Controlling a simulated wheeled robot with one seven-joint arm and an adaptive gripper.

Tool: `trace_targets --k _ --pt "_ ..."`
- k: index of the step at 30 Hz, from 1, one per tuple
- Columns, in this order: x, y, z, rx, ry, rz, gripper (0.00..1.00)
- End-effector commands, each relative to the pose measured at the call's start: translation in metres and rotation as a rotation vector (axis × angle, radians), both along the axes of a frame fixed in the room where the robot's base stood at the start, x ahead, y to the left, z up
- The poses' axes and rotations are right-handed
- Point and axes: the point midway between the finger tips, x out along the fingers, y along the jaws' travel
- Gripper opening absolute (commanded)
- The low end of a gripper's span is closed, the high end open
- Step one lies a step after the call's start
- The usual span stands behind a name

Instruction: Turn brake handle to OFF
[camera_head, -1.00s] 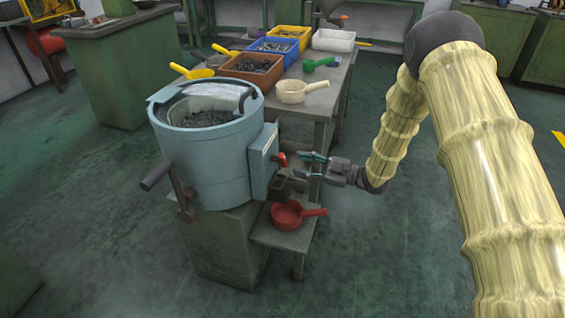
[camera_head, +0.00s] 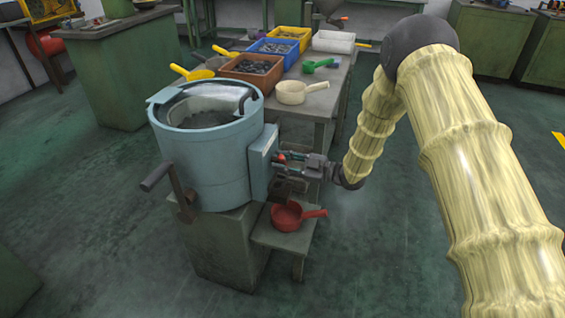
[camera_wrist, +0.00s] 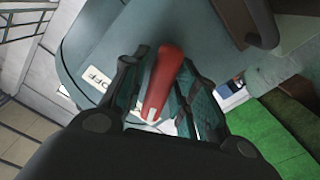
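The brake handle is a short red lever on the side of the blue-grey round machine (camera_head: 210,160). In the wrist view the red handle (camera_wrist: 163,82) lies between my two fingers, running from upper right to lower left. A white plate (camera_wrist: 98,84) reading "OFF" is to its left. In the head view, my gripper (camera_head: 279,166) is at the machine's side box (camera_head: 261,160), mostly covering the handle. In the wrist view my open fingers (camera_wrist: 158,75) straddle it. A small gap shows on the left; contact on the right is unclear.
A red scoop (camera_head: 288,216) sits on a low shelf just below my gripper. A brown crank lever (camera_head: 178,190) sticks out on the machine's left. Behind is a bench (camera_head: 338,90) with bins and a cream scoop (camera_head: 291,92). The floor to the right is clear.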

Motion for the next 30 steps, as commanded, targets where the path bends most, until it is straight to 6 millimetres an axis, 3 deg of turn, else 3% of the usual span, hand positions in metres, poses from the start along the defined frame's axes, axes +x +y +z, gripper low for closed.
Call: trace_targets --k 1,3,4,17,30 --pt "0.0000 -0.0002 0.0000 0.000 0.000 0.000 0.14" --pt "0.0000 -0.0003 0.0000 0.000 0.000 0.000 0.01" --pt "0.0000 -0.0003 0.0000 0.000 0.000 0.000 0.00" --pt "0.0002 -0.0010 0.0021 0.023 0.068 -0.002 0.00" --pt "-0.0008 -0.0011 0.0030 0.134 0.411 -0.003 0.00"
